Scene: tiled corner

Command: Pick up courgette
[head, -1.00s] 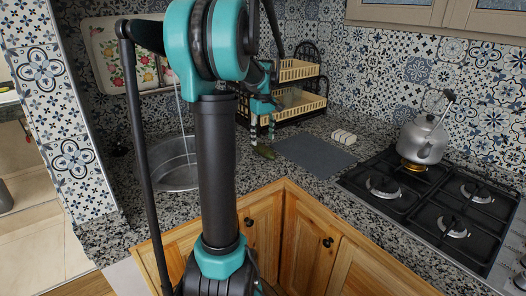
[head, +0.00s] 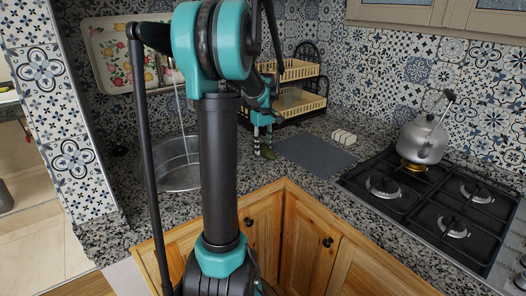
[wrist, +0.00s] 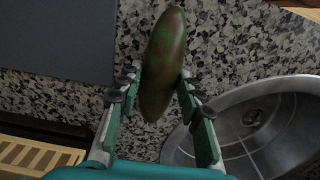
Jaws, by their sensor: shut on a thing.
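The courgette (wrist: 163,62) is dark green with reddish-brown patches and lies lengthwise between my fingers in the wrist view. My gripper (wrist: 155,92) is shut on it, with one finger along each side of its lower half. In the head view my gripper (head: 263,143) is over the counter between the sink and the grey mat, pointing down. The courgette (head: 267,153) shows there only as a small dark green shape at the fingertips. I cannot tell whether it is clear of the counter.
The round metal sink (wrist: 247,125) is close on one side and the grey mat (head: 313,152) on the other. A two-tier rack (head: 298,103) stands behind. A white ridged block (head: 343,137), a kettle (head: 423,138) and a gas hob (head: 440,200) are to the right.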

